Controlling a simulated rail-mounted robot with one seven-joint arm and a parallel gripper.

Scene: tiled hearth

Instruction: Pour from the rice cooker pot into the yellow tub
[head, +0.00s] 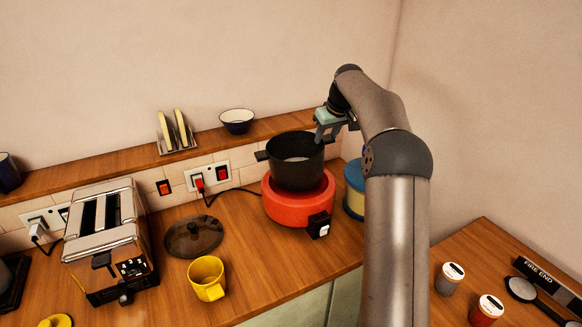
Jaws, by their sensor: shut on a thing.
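The black rice cooker pot (296,174) is upright, with a side handle at its left and pale contents inside. It is at the red cooker base (300,208); I cannot tell whether it rests in it or is just clear of it. My gripper (322,131) is at the pot's right rim and is shut on the pot, probably by its right handle, which the fingers hide.
A dark glass lid (193,237) lies behind the yellow vessel. A toaster (107,243) stands at left. A blue tin (354,188) is right of the cooker, partly behind my arm. A bowl (237,121) and a toast rack (174,134) are on the back ledge. A cord runs behind.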

